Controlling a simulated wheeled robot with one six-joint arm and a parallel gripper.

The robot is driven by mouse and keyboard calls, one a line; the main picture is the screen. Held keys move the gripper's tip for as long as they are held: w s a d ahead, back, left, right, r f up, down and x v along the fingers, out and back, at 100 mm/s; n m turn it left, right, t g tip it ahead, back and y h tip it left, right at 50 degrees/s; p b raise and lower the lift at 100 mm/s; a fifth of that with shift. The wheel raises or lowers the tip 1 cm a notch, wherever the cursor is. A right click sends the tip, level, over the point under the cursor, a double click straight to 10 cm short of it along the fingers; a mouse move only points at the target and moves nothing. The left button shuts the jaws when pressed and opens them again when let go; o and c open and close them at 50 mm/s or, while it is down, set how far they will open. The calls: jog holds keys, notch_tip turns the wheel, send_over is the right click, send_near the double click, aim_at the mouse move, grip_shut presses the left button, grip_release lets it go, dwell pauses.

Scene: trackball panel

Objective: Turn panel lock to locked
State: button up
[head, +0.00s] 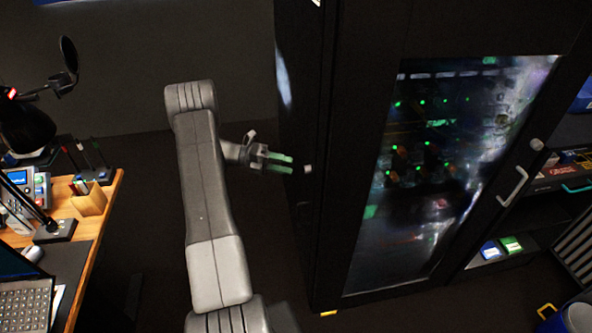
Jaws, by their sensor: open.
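My gripper (292,163) is at the end of my grey arm, near the middle of the head view. Its two greenish fingers are open, with nothing seen between them, and point right at the side of a tall black cabinet (345,100). A small pale knob (308,169) shows on that side, just past the fingertips. Another pale round knob (537,144) is on the cabinet's front, above a white handle (513,187). I cannot tell which knob is the panel lock, or how either is turned. No trackball can be made out.
A wooden desk (108,203) stands at the left with a laptop (25,303), a lamp and a pen holder (89,198). Dark floor (140,240) lies between desk and cabinet. A blue bin (575,320) is at the bottom right. Shelves stand right of the cabinet.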

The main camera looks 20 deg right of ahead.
aim_at(307, 170)
jog(key=b+v, duration=0.1)
jog(key=v, duration=0.7)
jog(key=shift+w+a+b, duration=0.2)
jog(key=shift+a+b, duration=0.1)
jog(key=shift+r, duration=0.1)
jog(key=p+x, duration=0.3)
jog(key=x, duration=1.1)
jog(key=shift+w+a, duration=0.1)
jog(key=shift+a, duration=0.05)
